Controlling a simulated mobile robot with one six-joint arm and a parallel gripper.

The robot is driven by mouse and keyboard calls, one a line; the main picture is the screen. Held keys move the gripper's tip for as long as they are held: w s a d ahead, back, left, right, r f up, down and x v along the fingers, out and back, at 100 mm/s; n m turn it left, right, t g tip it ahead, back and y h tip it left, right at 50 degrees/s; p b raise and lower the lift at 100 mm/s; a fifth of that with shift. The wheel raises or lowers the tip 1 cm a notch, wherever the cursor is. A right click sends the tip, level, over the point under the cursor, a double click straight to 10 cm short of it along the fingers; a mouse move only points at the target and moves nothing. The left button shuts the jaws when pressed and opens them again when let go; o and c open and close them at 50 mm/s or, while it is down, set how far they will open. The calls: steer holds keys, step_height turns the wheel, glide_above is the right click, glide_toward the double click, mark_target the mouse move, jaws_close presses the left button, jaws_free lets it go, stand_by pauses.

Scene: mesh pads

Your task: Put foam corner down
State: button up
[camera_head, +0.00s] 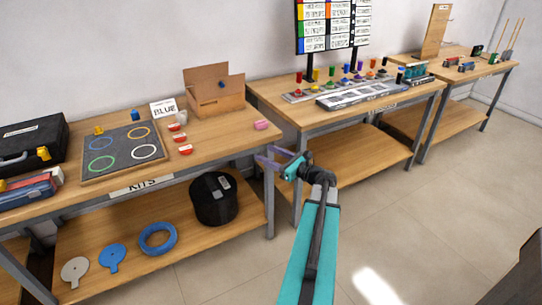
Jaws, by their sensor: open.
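A small pink block (261,125), which looks like the foam corner, lies on the top of the KITS table (225,138) near its right end. My gripper (264,154) is open, with its purple fingers pointing left. In the picture it is just below the pink block, by the table's front right corner. The fingers look empty and apart from the block. How far the gripper is from the table edge is hard to tell.
The KITS table also holds a dark mat with colored rings (122,154), red-and-white pieces (182,138), a cardboard box (214,92) and a black case (32,141). A black round container (212,199) stands on the lower shelf. Another table (345,110) stands to the right.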

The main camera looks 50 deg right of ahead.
steer(key=w+a+f+y, duration=0.25)
steer(key=w+a, duration=0.35)
steer(key=a, duration=0.4)
steer(key=w+a+f+n+g+y, duration=0.1)
steer(key=w+a+f+y, duration=0.1)
steer(key=w+a+f, duration=0.5)
steer(key=w+a+f+y, duration=0.15)
steer(key=w+a, duration=0.25)
steer(key=a, duration=0.8)
steer(key=w+a+f+m+g+h, duration=0.2)
steer(key=w+a+f+m+h, duration=0.2)
steer(key=a+f+m, duration=0.75)
steer(key=s+a+f+m+g+h, duration=0.2)
steer(key=s+a+f+m+g, duration=0.35)
steer(key=s+f, duration=0.45)
steer(key=s+a+f+m+g+h, duration=0.2)
steer(key=s+a+f+m+g, duration=0.35)
steer(key=f, duration=0.65)
steer(key=s+a+m+g, duration=0.1)
steer(key=s+m+g, duration=0.3)
steer(key=s, duration=1)
steer(key=s+a+f+m+g+y, duration=0.1)
steer(key=s+m+g, duration=0.4)
steer(key=s+m, duration=0.5)
steer(key=s, duration=0.3)
steer(key=shift+s+a+f+m+y, duration=0.15)
steer(key=shift+s+a+m+y, duration=0.15)
steer(key=shift+s+a+m, duration=0.05)
